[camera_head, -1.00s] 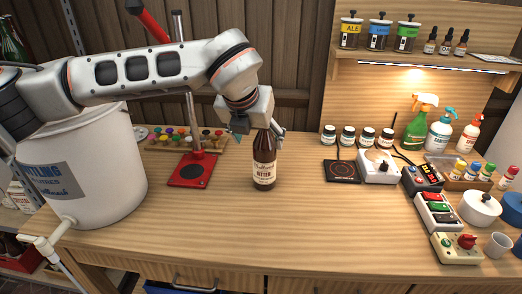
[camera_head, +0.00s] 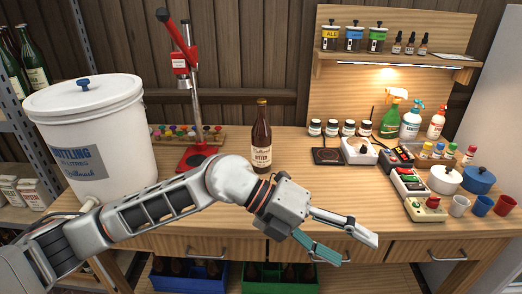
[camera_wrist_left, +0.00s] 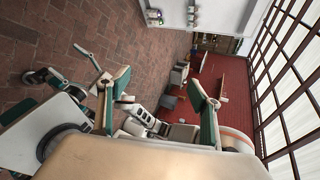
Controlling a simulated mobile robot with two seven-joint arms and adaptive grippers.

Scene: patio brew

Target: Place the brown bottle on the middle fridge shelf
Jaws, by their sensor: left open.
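The brown bottle (camera_head: 261,141) with a cream label stands upright on the wooden bench (camera_head: 330,190), right of the red-based capper. My left gripper (camera_head: 354,250) is open and empty. It is in front of the bottle and to its right, over the front edge of the bench, and does not touch the bottle. In the left wrist view its two fingers (camera_wrist_left: 156,92) are spread apart with nothing between them. The fridge and its middle shelf cannot be made out for certain. My right gripper is not seen.
A white bucket (camera_head: 88,140) stands at the left. The capper (camera_head: 193,100) stands behind my left arm. A hot plate (camera_head: 327,156), small devices, pots (camera_head: 444,180) and cups fill the right side. Blue (camera_head: 188,275) and green (camera_head: 280,279) crates sit below the bench.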

